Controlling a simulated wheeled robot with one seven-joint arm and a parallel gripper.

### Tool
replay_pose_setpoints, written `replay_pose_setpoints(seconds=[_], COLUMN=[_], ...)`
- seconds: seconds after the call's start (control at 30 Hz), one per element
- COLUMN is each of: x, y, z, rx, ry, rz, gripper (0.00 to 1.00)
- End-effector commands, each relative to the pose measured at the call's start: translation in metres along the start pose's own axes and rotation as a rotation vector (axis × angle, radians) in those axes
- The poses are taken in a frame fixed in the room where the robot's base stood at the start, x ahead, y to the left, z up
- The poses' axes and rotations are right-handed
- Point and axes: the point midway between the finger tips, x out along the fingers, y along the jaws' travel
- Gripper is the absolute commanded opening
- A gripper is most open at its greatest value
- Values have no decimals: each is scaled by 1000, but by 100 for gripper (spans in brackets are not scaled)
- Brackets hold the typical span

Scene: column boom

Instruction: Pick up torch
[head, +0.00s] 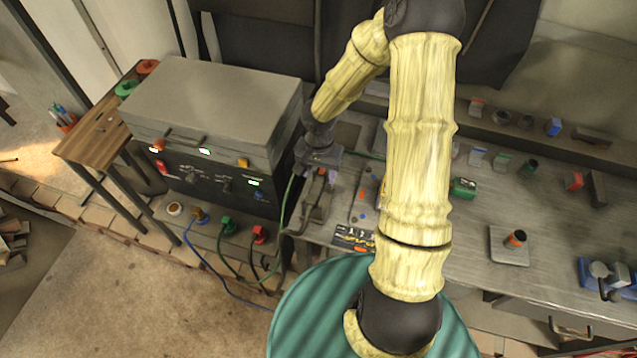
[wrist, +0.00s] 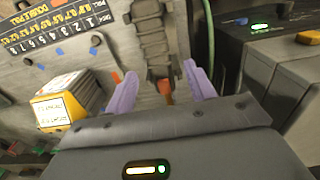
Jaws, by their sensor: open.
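No thing in view is clearly marked as the torch. A dark grey, segmented metal piece with an orange-brown end, which may be the torch, lies on the bench; it shows in the wrist view (wrist: 155,38) and below my gripper in the head view (head: 317,198). My gripper (wrist: 160,72) is open, its two purple fingers on either side of this piece's orange end, with gaps visible. I cannot tell how high the fingers are above it. In the head view my gripper (head: 320,162) is over the bench's left end, its fingertips hard to make out.
A grey machine box (head: 215,100) with lit switches stands close left of my gripper. A yellow box (wrist: 66,100) and a number plate (wrist: 55,30) lie near the fingers. A green hose (head: 287,205) hangs beside the bench (head: 440,225). A green-striped round top (head: 315,300) is in front.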

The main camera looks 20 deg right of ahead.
Motion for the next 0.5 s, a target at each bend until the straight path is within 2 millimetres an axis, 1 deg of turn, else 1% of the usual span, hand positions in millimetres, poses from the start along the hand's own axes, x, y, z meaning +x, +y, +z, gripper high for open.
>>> replay_pose_setpoints(seconds=[0.1, 0.37, 0.5], x=[6, 6, 11], y=[0, 0, 0], z=[0, 0, 1], rx=[0, 1, 0], ry=[0, 1, -1], rz=[1, 0, 1], gripper=[55, 55, 55])
